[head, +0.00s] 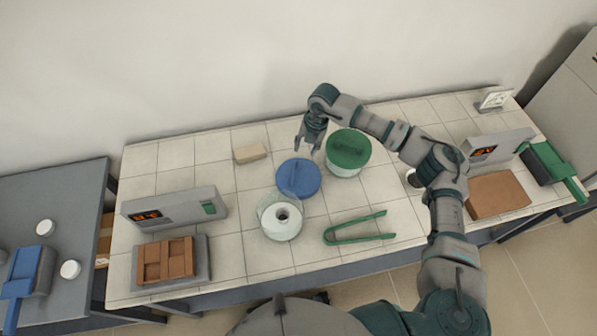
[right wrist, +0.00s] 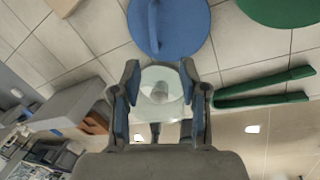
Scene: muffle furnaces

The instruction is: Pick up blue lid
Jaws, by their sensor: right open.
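The round blue lid (head: 312,184) with a raised bar handle lies near the middle of the tiled table. It also shows at the top of the right wrist view (right wrist: 185,28). My right gripper (head: 308,150) is open and empty, fingers pointing down, just behind and above the lid in the head view. In the right wrist view its fingertips (right wrist: 160,72) are apart, below the lid in the picture, with a clear glass jar (right wrist: 160,85) showing between them. I see no contact with the lid. My left gripper is not in view.
The glass jar (head: 265,212) stands close in front of the lid. A green-lidded container (head: 348,149) is just right of it. Green tongs (head: 350,238) lie front right, and a beige block (head: 250,153) back left. A grey control box (head: 175,208) stands left.

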